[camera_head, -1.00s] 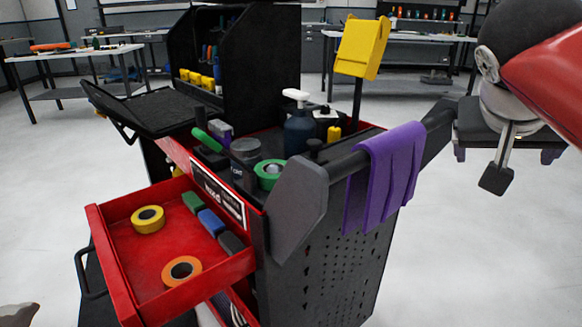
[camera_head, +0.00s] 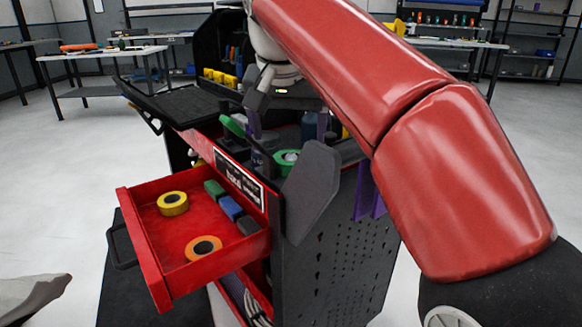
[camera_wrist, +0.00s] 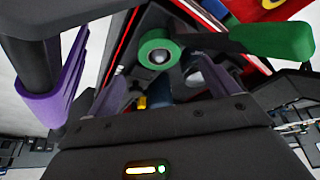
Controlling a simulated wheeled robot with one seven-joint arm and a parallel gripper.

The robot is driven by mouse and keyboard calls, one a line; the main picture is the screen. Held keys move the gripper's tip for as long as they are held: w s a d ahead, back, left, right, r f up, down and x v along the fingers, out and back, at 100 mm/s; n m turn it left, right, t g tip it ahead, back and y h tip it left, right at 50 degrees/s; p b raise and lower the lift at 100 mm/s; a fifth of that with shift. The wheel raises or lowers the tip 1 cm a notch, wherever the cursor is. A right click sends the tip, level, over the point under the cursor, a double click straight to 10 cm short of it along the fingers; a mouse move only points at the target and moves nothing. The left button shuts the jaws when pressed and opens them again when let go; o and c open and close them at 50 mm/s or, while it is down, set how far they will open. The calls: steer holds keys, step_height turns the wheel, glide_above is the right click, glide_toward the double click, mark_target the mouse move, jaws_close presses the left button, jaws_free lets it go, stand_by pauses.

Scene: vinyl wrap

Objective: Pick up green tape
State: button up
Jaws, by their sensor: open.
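The green tape (camera_head: 281,158) is a roll on the top tray of the tool cart, near its front corner. In the wrist view the green tape (camera_wrist: 147,50) lies just beyond my fingertips, roughly between them. My gripper (camera_head: 288,128) is open and empty, pointing down above the cart top, slightly behind the roll in the head view. Its fingers also show in the wrist view (camera_wrist: 174,74). I cannot tell the exact height gap. A green-handled tool (camera_head: 232,125) is close to the roll; it also shows in the wrist view (camera_wrist: 270,40).
The open red drawer (camera_head: 150,262) holds a yellow tape (camera_head: 173,210), an orange tape (camera_head: 190,248) and several small blocks. A dark bottle (camera_wrist: 160,92) stands on the cart top.

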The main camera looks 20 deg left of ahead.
mark_target(291, 154)
steer(key=b+x, duration=0.1)
steer(key=x, duration=0.5)
steer(key=shift+b, duration=0.35)
steer(key=c, duration=1.1)
steer(key=shift+r, duration=0.1)
